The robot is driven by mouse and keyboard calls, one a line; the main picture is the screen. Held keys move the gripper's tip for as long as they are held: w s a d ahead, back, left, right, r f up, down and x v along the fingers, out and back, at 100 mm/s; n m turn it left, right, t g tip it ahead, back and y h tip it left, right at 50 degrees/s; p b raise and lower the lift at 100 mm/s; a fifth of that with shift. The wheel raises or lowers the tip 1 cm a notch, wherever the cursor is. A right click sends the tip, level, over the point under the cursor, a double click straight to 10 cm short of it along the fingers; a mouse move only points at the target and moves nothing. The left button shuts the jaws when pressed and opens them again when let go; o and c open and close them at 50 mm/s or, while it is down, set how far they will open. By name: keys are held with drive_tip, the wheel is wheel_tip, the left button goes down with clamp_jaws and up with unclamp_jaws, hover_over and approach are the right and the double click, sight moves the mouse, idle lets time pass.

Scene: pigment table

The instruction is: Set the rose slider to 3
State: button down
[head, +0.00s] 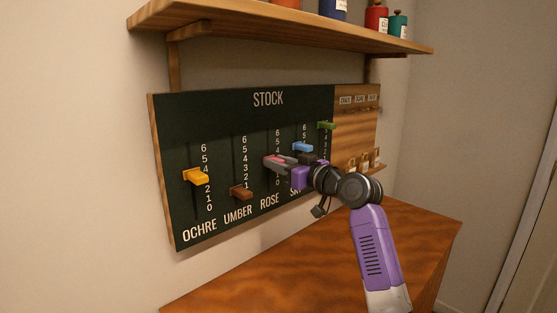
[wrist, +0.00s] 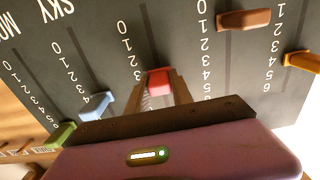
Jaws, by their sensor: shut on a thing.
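The rose slider's handle (head: 274,160) is a red-pink block on the dark STOCK board (head: 225,115), in the ROSE column. It also shows in the wrist view (wrist: 158,82), between my two fingers. My gripper (head: 284,163) is shut on this handle, reaching in from the right. In the upside-down wrist view my gripper (wrist: 160,95) has one finger on each side of the red block. The handle sits close to the 3 of its scale in that view; my fingers partly hide the scale in the head view.
The ochre slider (head: 196,176) and umber slider (head: 241,192) are to the left. The blue slider (head: 303,147) and green slider (head: 327,125) are close by on the right. A shelf (head: 220,22) with jars is above, and a wooden cabinet top (head: 300,265) is below.

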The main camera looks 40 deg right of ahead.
drive_tip(key=shift+f, duration=0.3)
drive_tip(key=c, duration=1.1)
unclamp_jaws()
drive_tip(key=shift+s, duration=0.15)
drive_tip(key=s, duration=0.7)
drive_tip(key=shift+s+d+b, duration=0.15)
drive_tip(key=shift+s+b, duration=0.15)
drive_tip(key=shift+b, duration=0.1)
